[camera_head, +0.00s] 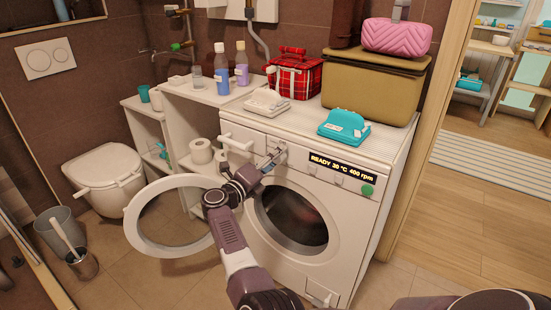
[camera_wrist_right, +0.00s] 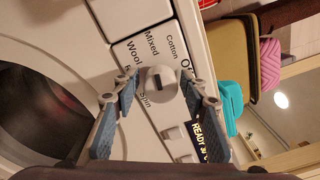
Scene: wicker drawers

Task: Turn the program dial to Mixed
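The white washing machine (camera_head: 330,215) has a control panel on its upper front. The program dial (camera_wrist_right: 160,83) is a round white knob with a dark mark on its grip; labels Cotton, Mixed, Wool, Spin and a partly hidden one starting with O surround it. I cannot tell for sure which label it points to. My right gripper (camera_wrist_right: 155,98) is open, with one finger on each side of the dial; contact is not clear. In the head view the right gripper (camera_head: 271,157) is at the panel and partly hides the dial. My left gripper is not in view.
The display (camera_head: 342,165) reads READY 30 °C 400 rpm, with a green button (camera_head: 367,190) near it. The round door (camera_head: 165,215) stands open to the left. A teal box-like item (camera_head: 344,127) and a tan case (camera_head: 375,88) sit on top.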

